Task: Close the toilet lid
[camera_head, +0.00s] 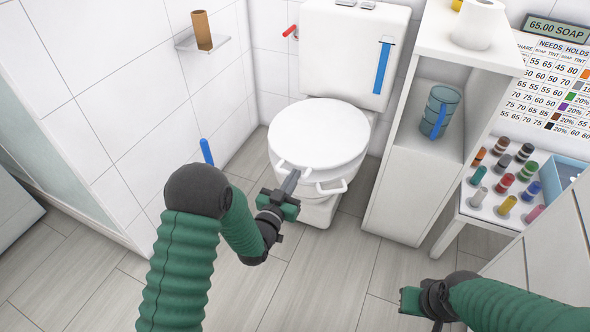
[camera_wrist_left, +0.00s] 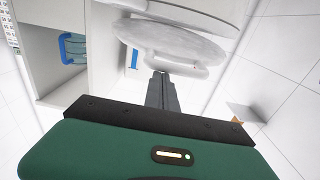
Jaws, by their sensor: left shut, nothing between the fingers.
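The white toilet (camera_head: 318,207) stands against the back wall with its cistern behind. Its round white lid (camera_head: 318,132) is down over the bowl in the head view; whether it rests fully flat I cannot tell. Pale handles stick out at the lid's front edge, one at the front right (camera_head: 332,187). The lid (camera_wrist_left: 170,42) and a handle (camera_wrist_left: 178,66) also show in the left wrist view. My left gripper (camera_head: 291,180) is shut and empty, its tips close to the lid's front edge; contact is unclear. My right gripper (camera_head: 410,300) is low at the right, away from the toilet, its fingers unclear.
A white shelf unit (camera_head: 405,195) with a blue-grey cup (camera_head: 440,110) stands right of the toilet. A small table (camera_head: 480,208) with several coloured bottles is further right. A tiled wall (camera_head: 110,120) is at the left. The floor (camera_head: 320,275) in front is clear.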

